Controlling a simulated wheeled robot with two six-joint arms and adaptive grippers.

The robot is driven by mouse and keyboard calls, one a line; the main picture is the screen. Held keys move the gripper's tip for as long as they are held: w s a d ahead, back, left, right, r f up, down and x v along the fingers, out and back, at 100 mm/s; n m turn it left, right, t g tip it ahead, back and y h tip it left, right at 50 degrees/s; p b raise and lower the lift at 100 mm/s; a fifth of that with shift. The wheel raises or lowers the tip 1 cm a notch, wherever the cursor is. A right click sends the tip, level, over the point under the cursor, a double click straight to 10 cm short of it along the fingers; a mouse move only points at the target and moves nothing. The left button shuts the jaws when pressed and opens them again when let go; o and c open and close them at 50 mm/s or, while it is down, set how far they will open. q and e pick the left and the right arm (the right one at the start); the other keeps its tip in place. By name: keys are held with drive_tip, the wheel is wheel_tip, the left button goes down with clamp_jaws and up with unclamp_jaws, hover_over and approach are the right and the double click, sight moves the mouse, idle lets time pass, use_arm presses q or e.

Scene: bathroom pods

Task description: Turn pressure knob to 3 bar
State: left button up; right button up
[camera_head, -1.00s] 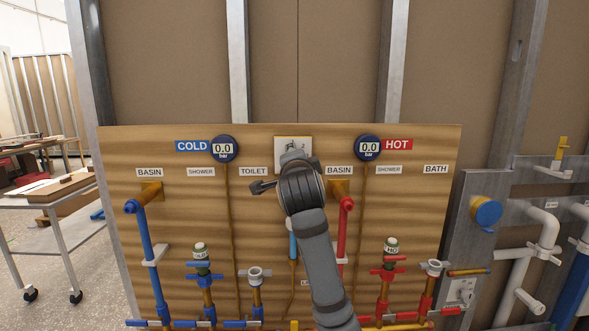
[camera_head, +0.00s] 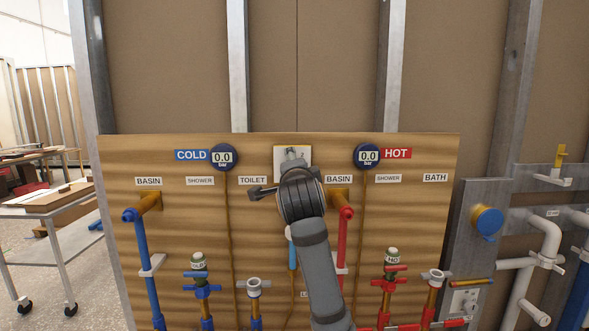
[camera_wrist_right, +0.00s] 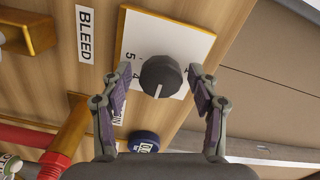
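The pressure knob (camera_wrist_right: 160,76) is a dark round knob with a white pointer line, on a white dial plate (camera_wrist_right: 190,42) with a yellow edge. The digits 5 and 4 show beside it; the other marks are hidden. In the right wrist view the pointer aims down the picture. My right gripper (camera_wrist_right: 158,84) is open, one finger on each side of the knob, with gaps visible. In the head view my right arm covers the knob, and only the upper part of the plate (camera_head: 280,154) shows. The cold gauge (camera_head: 222,157) and hot gauge (camera_head: 368,157) read 0.0 bar. My left gripper is not in view.
Blue pipes (camera_head: 147,250) and red pipes (camera_head: 342,240) with valves stand out from the wooden board (camera_head: 120,235) on both sides of my arm. A grey panel with a blue round cap (camera_head: 487,221) is at the right. A trolley (camera_head: 50,215) stands at the left.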

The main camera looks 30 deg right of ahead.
drive_tip(key=v, duration=1.2)
idle(0.4)
